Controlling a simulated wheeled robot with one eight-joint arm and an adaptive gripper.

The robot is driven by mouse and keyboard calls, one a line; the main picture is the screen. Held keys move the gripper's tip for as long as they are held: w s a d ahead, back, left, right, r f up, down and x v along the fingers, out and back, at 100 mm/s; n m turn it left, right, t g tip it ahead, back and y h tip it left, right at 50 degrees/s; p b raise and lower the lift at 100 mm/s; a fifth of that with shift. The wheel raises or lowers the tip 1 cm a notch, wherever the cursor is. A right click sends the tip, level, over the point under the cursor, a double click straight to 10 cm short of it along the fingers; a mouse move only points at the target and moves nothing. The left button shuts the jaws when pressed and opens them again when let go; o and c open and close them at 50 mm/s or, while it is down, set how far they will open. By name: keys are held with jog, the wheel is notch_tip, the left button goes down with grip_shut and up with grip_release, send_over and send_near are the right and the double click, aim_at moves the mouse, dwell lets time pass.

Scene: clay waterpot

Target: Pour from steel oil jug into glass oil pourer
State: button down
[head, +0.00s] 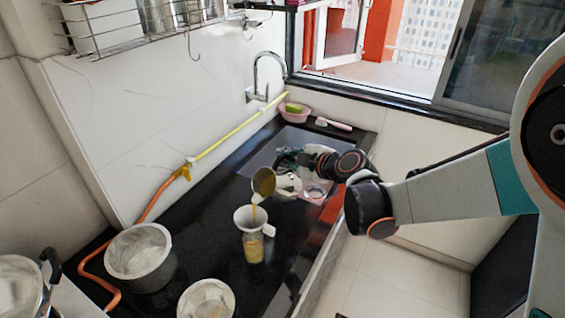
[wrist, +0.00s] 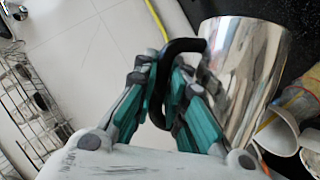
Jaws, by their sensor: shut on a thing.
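The steel oil jug (head: 264,181) is tilted in the air above the glass oil pourer (head: 253,248). A thin amber stream (head: 254,212) runs from the jug's lip down into the white flared top (head: 246,217) of the pourer. Amber liquid shows inside the pourer, which stands upright on the black counter. My gripper (head: 291,182) is right of the jug. In the wrist view my gripper (wrist: 172,100) is shut on the black handle of the shiny jug (wrist: 243,65). The pourer (wrist: 300,103) shows partly at the right edge there.
A grey pot (head: 140,257) stands left of the pourer and another pot (head: 206,299) in front of it. A sink with a tap (head: 264,72) lies behind, with a pink bowl (head: 294,111) in the corner. An orange and yellow hose (head: 152,205) runs along the wall.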

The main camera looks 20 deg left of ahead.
jog(key=shift+s+a+r+n+t+b, duration=0.15)
jog(key=shift+s+r+n+t+b, duration=0.25)
jog(key=shift+s+n+b, duration=0.1)
dwell(2.9)
jog(key=shift+w, duration=0.1)
